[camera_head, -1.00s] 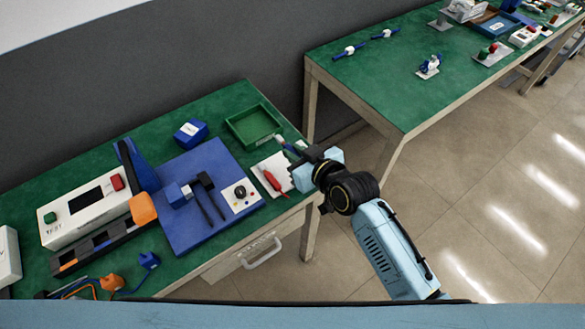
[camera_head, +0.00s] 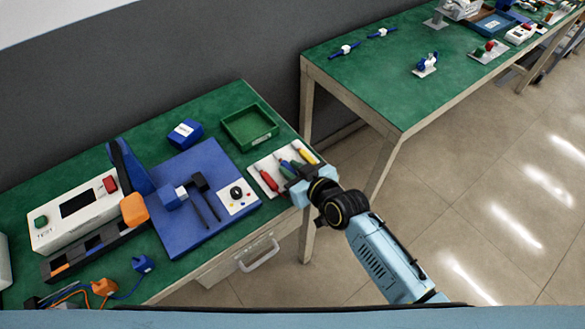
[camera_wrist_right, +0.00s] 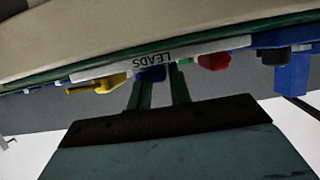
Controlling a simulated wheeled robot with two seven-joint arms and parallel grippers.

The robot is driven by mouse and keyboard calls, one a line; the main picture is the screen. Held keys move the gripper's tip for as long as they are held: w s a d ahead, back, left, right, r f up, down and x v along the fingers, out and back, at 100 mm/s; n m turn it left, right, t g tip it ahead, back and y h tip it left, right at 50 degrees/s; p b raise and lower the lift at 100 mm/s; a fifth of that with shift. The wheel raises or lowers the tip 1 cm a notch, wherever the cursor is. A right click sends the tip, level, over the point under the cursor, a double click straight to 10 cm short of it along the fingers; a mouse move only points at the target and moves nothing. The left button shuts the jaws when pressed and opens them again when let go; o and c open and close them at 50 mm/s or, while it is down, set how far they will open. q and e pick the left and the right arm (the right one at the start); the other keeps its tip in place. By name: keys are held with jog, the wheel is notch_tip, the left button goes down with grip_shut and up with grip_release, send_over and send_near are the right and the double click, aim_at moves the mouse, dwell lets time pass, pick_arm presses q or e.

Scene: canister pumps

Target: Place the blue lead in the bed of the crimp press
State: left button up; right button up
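The blue lead (camera_head: 287,168) lies on the white leads board (camera_head: 256,165) at the table's right end, between a red and a yellow lead. It shows in the right wrist view (camera_wrist_right: 151,74) as a blue end. My right gripper (camera_head: 288,183) is at the board's near edge. In the right wrist view its two fingers (camera_wrist_right: 160,85) stand apart, with the blue end beyond or between their tips; I cannot tell if they touch it. A blue upright with an orange block (camera_head: 134,208) at the left may be the crimp press; its bed is not clear. My left gripper is not in view.
A red lead (camera_head: 265,181) and a yellow lead (camera_head: 305,154) lie close by. A green tray (camera_head: 225,130) stands behind the board. A blue plate (camera_head: 178,226) with black-handled parts lies to the left, beside a white tester (camera_head: 50,232). Another table stands behind right.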

jog(key=o, duration=0.3)
jog(key=shift+b, duration=0.3)
jog(key=p+v, duration=0.1)
jog(key=v, duration=0.3)
jog(key=p+v, duration=0.1)
jog(key=v, duration=0.8)
jog(key=shift+s+d+f+p, duration=0.2)
jog(key=shift+f+p, duration=0.05)
jog(key=shift+p, duration=0.15)
jog(key=shift+f, duration=0.1)
